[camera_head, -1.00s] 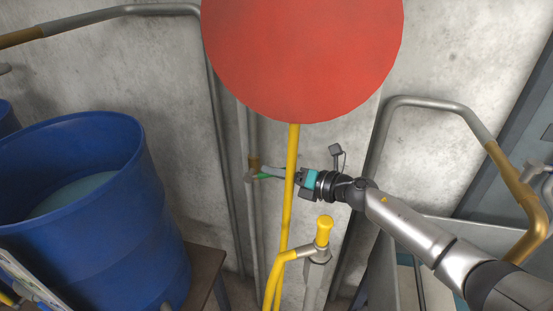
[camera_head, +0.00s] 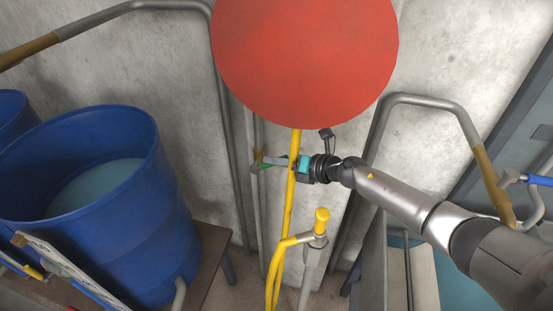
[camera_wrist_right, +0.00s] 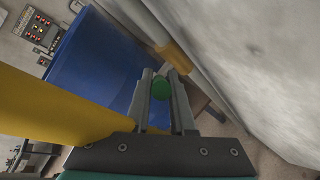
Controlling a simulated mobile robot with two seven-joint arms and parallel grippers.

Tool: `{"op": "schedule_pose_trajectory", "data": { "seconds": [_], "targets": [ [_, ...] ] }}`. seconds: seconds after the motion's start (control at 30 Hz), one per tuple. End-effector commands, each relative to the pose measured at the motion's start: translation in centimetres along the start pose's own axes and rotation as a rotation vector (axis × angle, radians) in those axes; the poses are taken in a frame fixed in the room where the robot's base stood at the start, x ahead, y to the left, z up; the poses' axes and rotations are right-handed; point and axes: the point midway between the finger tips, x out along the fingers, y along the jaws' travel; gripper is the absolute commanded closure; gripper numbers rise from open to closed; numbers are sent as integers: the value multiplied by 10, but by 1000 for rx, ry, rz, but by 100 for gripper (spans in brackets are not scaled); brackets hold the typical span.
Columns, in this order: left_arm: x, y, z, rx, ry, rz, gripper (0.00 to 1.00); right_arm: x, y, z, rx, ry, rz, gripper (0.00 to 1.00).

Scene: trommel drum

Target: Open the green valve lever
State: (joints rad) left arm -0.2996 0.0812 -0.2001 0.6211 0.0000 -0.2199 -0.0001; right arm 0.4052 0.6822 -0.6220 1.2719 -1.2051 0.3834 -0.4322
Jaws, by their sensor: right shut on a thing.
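The green valve lever (camera_head: 266,165) is small and sits on a thin vertical pipe (camera_head: 258,155) at the wall, behind and left of a yellow pole. My right gripper (camera_head: 276,162) reaches in from the right, past the pole, with its fingers at the lever. In the right wrist view the round green end of the lever (camera_wrist_right: 162,89) lies between the two grey fingers of my right gripper (camera_wrist_right: 164,92), which are shut on it. The rest of the lever is hidden there. My left gripper is in neither view.
A yellow pole (camera_head: 289,200) stands right beside my gripper, under a large red disc (camera_head: 305,60). A yellow-handled fitting (camera_head: 321,222) is below my arm. A blue barrel (camera_head: 100,200) stands at left. Grey wall pipes (camera_head: 380,130) rise at right.

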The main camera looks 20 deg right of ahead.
Motion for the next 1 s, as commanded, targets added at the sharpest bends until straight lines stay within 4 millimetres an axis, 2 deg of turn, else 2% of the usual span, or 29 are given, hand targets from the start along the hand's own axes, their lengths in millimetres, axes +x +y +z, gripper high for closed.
{"op": "schedule_pose_trajectory", "data": {
  "seconds": [0.27,0.3,0.53,0.83,1.0],
  "targets": [
    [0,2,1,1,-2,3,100,0,0,0,0,-2,0,100],
    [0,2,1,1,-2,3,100,0,0,0,0,-2,0,73],
    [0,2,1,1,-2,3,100,0,0,0,0,-1,0,48],
    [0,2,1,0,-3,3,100,-2,0,0,0,0,0,48],
    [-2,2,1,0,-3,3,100,-18,-2,0,-2,0,-3,48]
  ]
}}
